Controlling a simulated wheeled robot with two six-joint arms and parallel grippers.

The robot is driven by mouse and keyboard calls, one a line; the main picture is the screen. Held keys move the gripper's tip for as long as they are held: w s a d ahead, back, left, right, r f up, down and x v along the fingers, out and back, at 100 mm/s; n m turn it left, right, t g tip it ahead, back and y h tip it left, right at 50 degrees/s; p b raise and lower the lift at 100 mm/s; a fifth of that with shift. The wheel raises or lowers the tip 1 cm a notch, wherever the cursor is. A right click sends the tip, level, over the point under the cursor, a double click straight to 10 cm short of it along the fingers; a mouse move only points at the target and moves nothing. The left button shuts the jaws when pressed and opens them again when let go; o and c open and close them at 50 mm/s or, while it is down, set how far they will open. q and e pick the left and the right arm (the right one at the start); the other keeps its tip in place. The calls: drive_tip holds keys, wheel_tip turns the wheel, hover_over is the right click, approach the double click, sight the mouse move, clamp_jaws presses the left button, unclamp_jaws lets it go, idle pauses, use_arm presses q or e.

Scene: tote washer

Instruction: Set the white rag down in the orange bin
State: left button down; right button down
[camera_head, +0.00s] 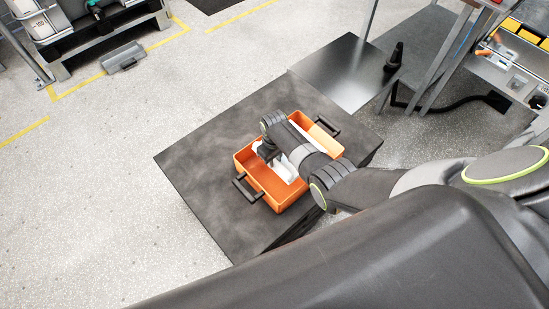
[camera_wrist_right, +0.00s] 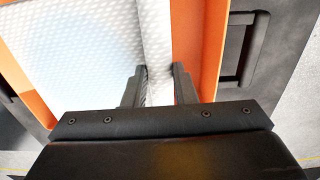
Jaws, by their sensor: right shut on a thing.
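The orange bin (camera_head: 247,181) sits on a dark table, with its black handles at two ends. My right gripper (camera_head: 268,152) is over the inside of the bin, and my arm hides part of the bin. The white rag (camera_head: 285,170) shows below the gripper, within the bin's outline. In the right wrist view my right gripper (camera_wrist_right: 160,85) is shut on a raised fold of the white rag (camera_wrist_right: 75,50), which has a dimpled texture. The orange wall of the bin (camera_wrist_right: 210,40) is beside it. Whether the rag touches the bin floor I cannot tell. My left gripper is not in view.
The dark table top (camera_head: 200,165) is bare around the bin. A shiny metal plate (camera_head: 335,75) adjoins it at the back, with a black upright object (camera_head: 395,57) at its edge. A metal frame and workbench stand at the right.

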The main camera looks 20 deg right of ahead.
drive_tip(key=shift+f, duration=0.4)
drive_tip(key=shift+f+b, duration=1.4)
drive_tip(key=shift+f, duration=0.05)
drive_tip(key=shift+f, duration=0.15)
drive_tip(key=shift+f+b, duration=1.35)
drive_tip(key=shift+f, duration=0.15)
drive_tip(key=shift+f, duration=0.1)
drive_tip(key=shift+f+b, duration=1.4)
drive_tip(key=shift+f, duration=0.1)
drive_tip(key=shift+f, duration=0.15)
